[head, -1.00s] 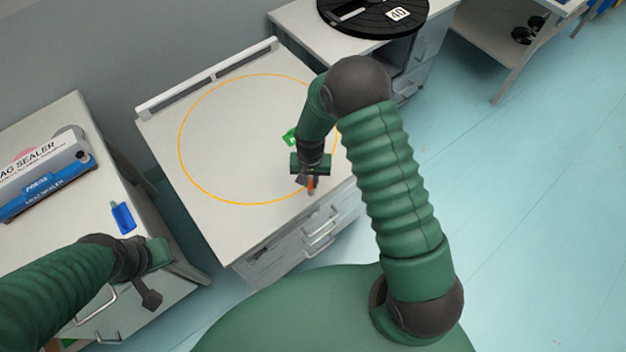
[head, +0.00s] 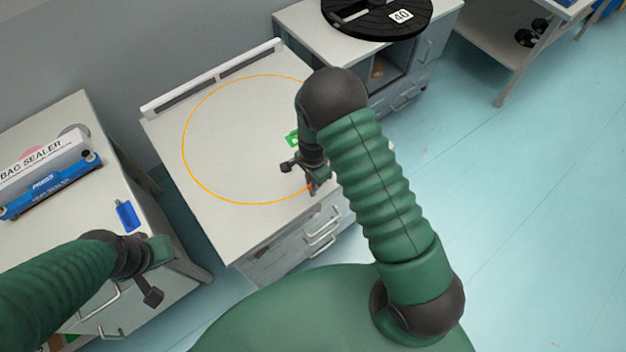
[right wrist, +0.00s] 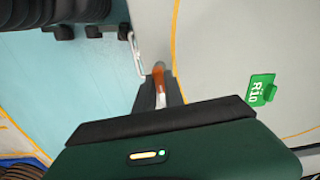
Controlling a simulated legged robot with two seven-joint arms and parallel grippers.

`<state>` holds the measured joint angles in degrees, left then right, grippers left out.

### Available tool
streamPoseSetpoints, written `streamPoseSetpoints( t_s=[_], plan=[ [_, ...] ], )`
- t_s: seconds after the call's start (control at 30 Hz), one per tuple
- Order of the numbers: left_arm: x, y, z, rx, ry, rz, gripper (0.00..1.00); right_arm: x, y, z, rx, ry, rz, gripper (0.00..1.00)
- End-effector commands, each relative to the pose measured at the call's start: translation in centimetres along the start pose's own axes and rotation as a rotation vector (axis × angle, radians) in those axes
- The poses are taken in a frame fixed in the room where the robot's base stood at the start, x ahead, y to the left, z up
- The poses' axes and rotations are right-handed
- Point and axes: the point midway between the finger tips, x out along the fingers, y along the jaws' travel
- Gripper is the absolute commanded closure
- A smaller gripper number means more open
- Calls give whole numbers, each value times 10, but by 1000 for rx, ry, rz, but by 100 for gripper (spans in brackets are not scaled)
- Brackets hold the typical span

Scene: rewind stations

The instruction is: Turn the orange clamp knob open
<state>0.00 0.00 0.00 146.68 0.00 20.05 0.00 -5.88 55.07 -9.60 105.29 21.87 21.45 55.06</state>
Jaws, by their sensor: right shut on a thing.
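The orange clamp knob (head: 313,184) is at the front right edge of the grey-topped station, mostly hidden by my right gripper in the head view. In the right wrist view its orange part (right wrist: 159,76) shows between the two dark fingers. My right gripper (right wrist: 160,90) is shut on it, pointing down at the table edge. In the head view my right gripper (head: 312,188) is partly covered by my own wrist. My left gripper (head: 152,296) hangs in front of the left bench, away from the knob; its jaw opening is not clear.
A blue bag sealer (head: 50,185) and a blue tag (head: 126,215) are on the left bench. A black reel (head: 375,15) sits behind.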

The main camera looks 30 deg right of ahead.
Motion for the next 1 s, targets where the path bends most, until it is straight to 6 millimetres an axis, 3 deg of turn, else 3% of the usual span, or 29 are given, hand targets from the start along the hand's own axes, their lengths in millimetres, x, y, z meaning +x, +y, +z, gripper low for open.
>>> streamPoseSetpoints(
  t_s=[0.67,0.7,0.83,1.0],
  plan=[
    [-2,0,0,0,0,0,64,-1,-3,0,64,0,-6,100],
    [-2,0,0,0,0,0,64,-1,-3,0,64,0,-6,83],
    [-2,0,0,0,0,0,64,-1,-2,0,64,0,-5,66],
    [-2,0,0,0,0,0,64,0,-1,0,63,0,-3,65]
  ],
)
